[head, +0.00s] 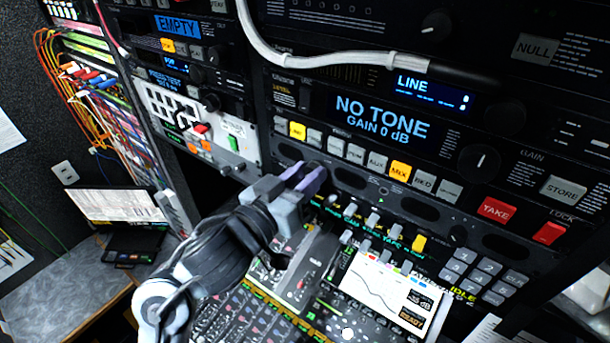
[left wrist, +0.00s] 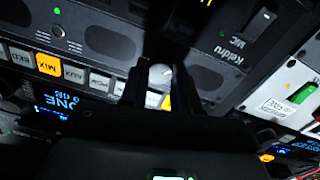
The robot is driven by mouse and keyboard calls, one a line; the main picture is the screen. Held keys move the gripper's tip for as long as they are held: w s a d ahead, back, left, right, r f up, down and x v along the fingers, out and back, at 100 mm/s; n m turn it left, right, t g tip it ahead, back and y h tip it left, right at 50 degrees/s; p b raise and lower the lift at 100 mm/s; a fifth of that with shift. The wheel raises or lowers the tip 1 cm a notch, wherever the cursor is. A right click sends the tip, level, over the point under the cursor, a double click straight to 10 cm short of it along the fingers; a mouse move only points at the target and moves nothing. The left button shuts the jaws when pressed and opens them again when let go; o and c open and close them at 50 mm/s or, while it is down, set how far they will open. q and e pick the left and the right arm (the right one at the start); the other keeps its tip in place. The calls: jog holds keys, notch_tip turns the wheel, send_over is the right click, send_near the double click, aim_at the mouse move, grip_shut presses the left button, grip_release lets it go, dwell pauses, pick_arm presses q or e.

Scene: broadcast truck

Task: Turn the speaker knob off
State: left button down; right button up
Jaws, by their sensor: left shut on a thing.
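The speaker knob (left wrist: 164,74) is a small, light grey round knob on a dark panel, between dark rounded speaker grilles. In the left wrist view it sits between the two fingers of my left gripper (left wrist: 158,88). In the head view, my left gripper (head: 306,178) reaches the panel just under the row of lit buttons, its fingertips at the knob. The gripper is shut on the knob, and the fingers hide most of it in the head view. The knob's pointer mark cannot be made out. My right gripper is not in view.
Above the knob is a row of buttons with a lit MIX button (head: 399,170) and a display reading NO TONE (head: 383,118). A mixing console (head: 290,270) and a small screen (head: 385,295) lie below. A white cable (head: 290,58) crosses the rack above.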

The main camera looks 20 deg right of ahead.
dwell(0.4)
pick_arm(q)
jog(key=c, duration=0.8)
grip_release()
jog(key=shift+a, duration=0.1)
jog(key=shift+b+v, duration=1.1)
jog(key=shift+v, duration=4.2)
